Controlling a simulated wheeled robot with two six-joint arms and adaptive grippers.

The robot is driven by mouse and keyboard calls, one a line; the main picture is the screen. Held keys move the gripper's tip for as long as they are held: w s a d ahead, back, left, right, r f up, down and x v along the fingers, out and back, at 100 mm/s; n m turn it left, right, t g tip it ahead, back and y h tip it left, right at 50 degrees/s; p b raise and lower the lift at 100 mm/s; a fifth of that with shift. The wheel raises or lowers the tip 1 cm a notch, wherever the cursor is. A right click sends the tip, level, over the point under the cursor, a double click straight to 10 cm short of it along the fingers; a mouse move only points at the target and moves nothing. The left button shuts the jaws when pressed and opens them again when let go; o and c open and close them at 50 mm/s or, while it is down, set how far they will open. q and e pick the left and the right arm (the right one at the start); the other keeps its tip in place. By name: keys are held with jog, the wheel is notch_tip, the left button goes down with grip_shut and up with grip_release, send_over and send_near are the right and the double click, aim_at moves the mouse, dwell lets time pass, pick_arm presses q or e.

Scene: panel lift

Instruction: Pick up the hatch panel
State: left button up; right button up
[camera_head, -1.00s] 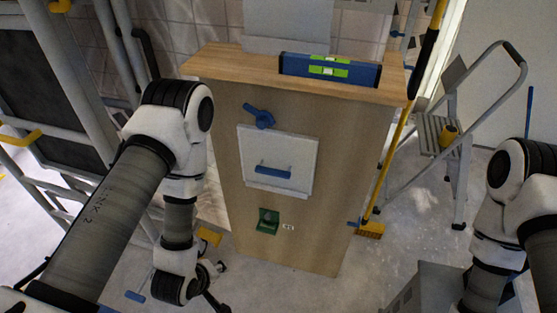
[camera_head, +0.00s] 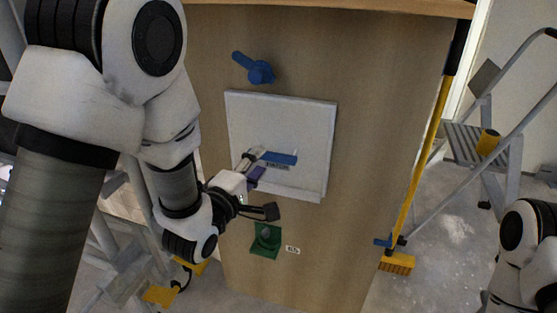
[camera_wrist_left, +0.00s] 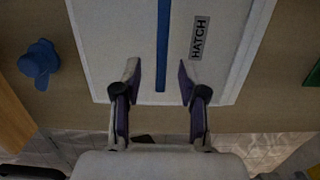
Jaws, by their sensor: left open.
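The hatch panel (camera_head: 310,125) is a white square plate on the front of the wooden cabinet, with a blue bar handle (camera_head: 284,159) across its middle. In the left wrist view the panel (camera_wrist_left: 110,45) carries a HATCH label beside the blue handle (camera_wrist_left: 162,45). My left gripper (camera_head: 255,167) is open in front of the panel, at the left end of the handle. In the left wrist view its fingers (camera_wrist_left: 160,78) are spread to either side of the handle's line, with the handle apparently ahead of the tips. My right gripper is out of view.
A blue turn-latch (camera_head: 260,71) sits above the panel, and it also shows in the left wrist view (camera_wrist_left: 39,62). A green fixture (camera_head: 265,241) is below the panel. A yellow broom (camera_head: 397,263) and a stepladder (camera_head: 465,143) stand to the right.

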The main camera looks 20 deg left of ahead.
aim_at(266, 158)
pick_arm(q)
jog(key=w, duration=0.1)
jog(key=w+d, duration=0.1)
jog(key=w+b, duration=0.1)
jog(key=w, duration=0.1)
jog(key=shift+d+f, duration=0.15)
jog(key=shift+d, duration=0.15)
jog(key=shift+w, duration=0.4)
grip_shut()
jog(key=shift+r, duration=0.2)
